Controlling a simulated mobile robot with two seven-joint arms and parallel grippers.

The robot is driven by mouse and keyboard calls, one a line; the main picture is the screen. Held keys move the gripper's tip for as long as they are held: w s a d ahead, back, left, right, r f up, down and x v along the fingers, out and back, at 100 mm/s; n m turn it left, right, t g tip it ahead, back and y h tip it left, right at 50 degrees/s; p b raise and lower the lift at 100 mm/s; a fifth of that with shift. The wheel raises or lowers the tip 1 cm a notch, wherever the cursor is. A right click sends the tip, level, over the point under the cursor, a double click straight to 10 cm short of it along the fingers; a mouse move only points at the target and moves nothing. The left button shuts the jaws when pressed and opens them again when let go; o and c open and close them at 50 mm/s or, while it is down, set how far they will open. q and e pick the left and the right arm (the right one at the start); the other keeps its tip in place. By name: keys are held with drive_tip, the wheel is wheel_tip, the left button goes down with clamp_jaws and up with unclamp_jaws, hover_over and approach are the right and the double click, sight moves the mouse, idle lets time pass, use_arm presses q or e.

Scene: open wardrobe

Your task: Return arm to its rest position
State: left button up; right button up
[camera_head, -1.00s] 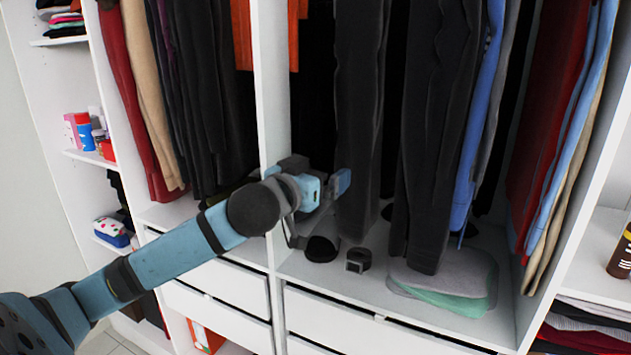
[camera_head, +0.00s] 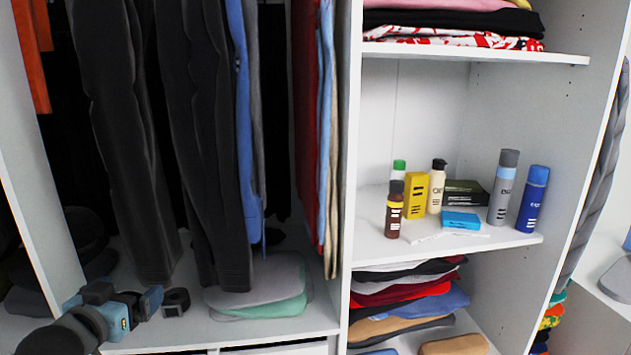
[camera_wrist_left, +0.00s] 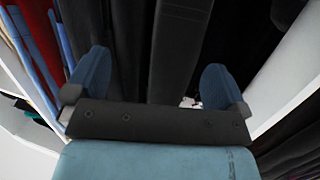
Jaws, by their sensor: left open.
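My left gripper (camera_head: 152,301) is at the lower left of the head view, in front of the bottom of the hanging compartment. In the left wrist view its two blue fingers (camera_wrist_left: 155,80) stand wide apart with nothing between them. Dark hanging trousers (camera_wrist_left: 180,50) fill the background beyond the fingers. My left forearm shows only at the lower left corner. My right gripper is not in view.
Dark trousers (camera_head: 205,150) hang above the gripper. Folded grey and green cloths (camera_head: 262,285) lie on the wardrobe floor. A white upright panel (camera_head: 350,170) separates the shelves. Bottles and boxes, such as a yellow box (camera_head: 416,196), stand on the middle shelf, with folded clothes (camera_head: 410,300) below.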

use_arm(q)
drive_tip(key=s+d+f+m+g+h, duration=0.1)
drive_tip(key=s+d+f, duration=0.2)
drive_tip(key=f, duration=0.7)
drive_tip(key=s+d+f+g+h, duration=0.1)
drive_tip(key=s+d+f+g, duration=0.15)
drive_tip(key=f, duration=0.75)
drive_tip(key=s+d+f, duration=0.5)
drive_tip(key=s+f, duration=0.3)
drive_tip(key=s+d+f+m+g+h, duration=0.1)
drive_tip(key=s+d+f, duration=0.5)
drive_tip(key=s+f, duration=0.2)
drive_tip(key=shift+f, duration=0.75)
drive_tip(key=shift+s+g, duration=0.1)
drive_tip(key=shift+g, duration=0.15)
